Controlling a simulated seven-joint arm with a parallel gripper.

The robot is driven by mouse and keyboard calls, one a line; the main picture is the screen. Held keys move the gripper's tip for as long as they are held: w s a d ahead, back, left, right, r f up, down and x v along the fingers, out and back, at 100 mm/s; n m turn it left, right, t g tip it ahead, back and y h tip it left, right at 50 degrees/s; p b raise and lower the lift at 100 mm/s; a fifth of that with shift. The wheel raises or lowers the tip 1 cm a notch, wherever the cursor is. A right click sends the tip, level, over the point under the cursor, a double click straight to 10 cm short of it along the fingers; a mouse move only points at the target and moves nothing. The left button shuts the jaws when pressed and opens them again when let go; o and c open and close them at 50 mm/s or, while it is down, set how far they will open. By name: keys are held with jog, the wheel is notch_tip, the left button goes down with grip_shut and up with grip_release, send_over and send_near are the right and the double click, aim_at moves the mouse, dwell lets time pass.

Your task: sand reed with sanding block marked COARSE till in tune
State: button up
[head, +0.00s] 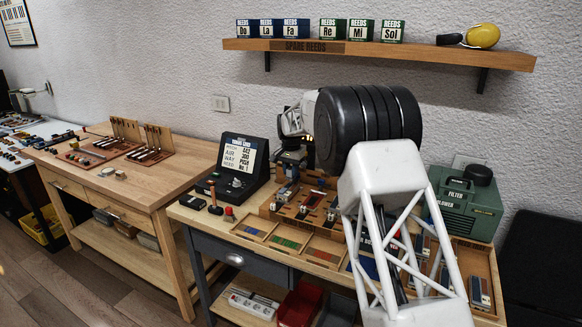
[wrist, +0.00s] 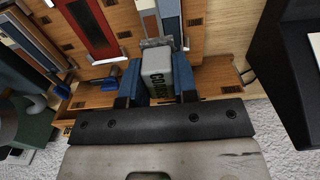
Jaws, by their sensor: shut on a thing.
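In the wrist view my gripper (wrist: 157,78) is shut on a pale sanding block (wrist: 155,60) with a green side face. The lettering on that face begins "CO"; the rest is partly hidden by a finger. The block's far end is close to a grey metal piece at the end of a reed strip (wrist: 171,14) on the wooden bench fixture (wrist: 219,75). I cannot tell whether block and reed touch. In the head view my arm hides much of the fixture (head: 275,212), and the block cannot be made out.
A dark tuning unit (head: 240,165) with a lit screen stands left of the fixture. A green filter blower (head: 465,210) stands at right. Coloured sanding trays (head: 287,243) lie along the front. A shelf (head: 390,53) with spare reed boxes is above. A second workbench (head: 110,185) stands left.

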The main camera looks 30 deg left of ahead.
aim_at(291, 180)
jog(key=shift+f, duration=2.1)
jog(key=shift+a+r, duration=0.15)
jog(key=shift+a, duration=0.05)
jog(key=shift+c, duration=0.3)
jog(key=shift+a+f, duration=0.35)
jog(key=shift+a, duration=0.15)
jog(key=shift+a+r, duration=0.15)
jog(key=shift+a, duration=0.6)
jog(key=shift+d, duration=1.4)
jog(key=shift+a+f, duration=0.15)
jog(key=shift+f, duration=0.05)
jog(key=shift+a, duration=1.25)
jog(key=shift+d+r, duration=0.15)
jog(key=shift+d, duration=1.3)
jog(key=shift+r, duration=4.1)
